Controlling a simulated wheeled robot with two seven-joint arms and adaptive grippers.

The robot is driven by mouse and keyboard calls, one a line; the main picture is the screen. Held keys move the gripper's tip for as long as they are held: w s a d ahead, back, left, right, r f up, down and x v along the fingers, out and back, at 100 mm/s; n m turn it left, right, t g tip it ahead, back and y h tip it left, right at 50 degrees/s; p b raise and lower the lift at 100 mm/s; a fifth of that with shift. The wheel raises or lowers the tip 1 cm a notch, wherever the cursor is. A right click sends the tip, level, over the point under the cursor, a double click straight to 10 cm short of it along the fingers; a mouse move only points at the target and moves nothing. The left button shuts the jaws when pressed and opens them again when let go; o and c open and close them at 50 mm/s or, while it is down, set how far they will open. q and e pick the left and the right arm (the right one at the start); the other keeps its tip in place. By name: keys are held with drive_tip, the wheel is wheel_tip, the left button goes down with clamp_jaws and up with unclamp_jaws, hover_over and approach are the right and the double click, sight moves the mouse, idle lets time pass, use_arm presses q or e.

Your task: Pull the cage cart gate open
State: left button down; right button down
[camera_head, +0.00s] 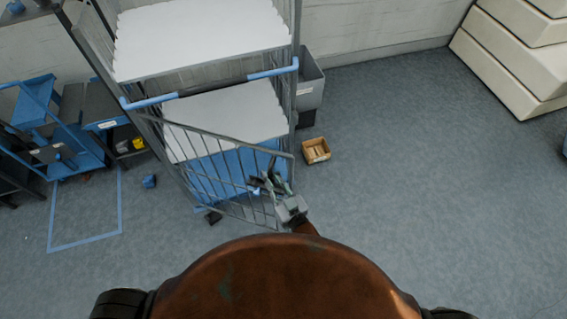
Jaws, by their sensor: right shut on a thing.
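My left gripper is not in view.
A small cardboard box (316,151) lies on the floor right of the cart. A grey bin (310,85) stands behind it. Blue shelving (60,150) is at the left, near a small blue object (150,181). Pale stacked blocks (515,55) are upper right.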

drive_tip(key=shift+s+f, duration=0.1)
drive_tip(key=shift+s, duration=0.25)
drive_tip(key=shift+d, duration=0.1)
drive_tip(key=c, duration=2.1)
unclamp_jaws()
drive_tip(key=shift+d, duration=0.15)
drive_tip(key=shift+o, duration=0.6)
drive_tip(key=shift+s, duration=0.1)
drive_tip(key=shift+a, duration=0.2)
drive_tip(key=v, duration=1.2)
drive_tip(key=shift+c, duration=0.3)
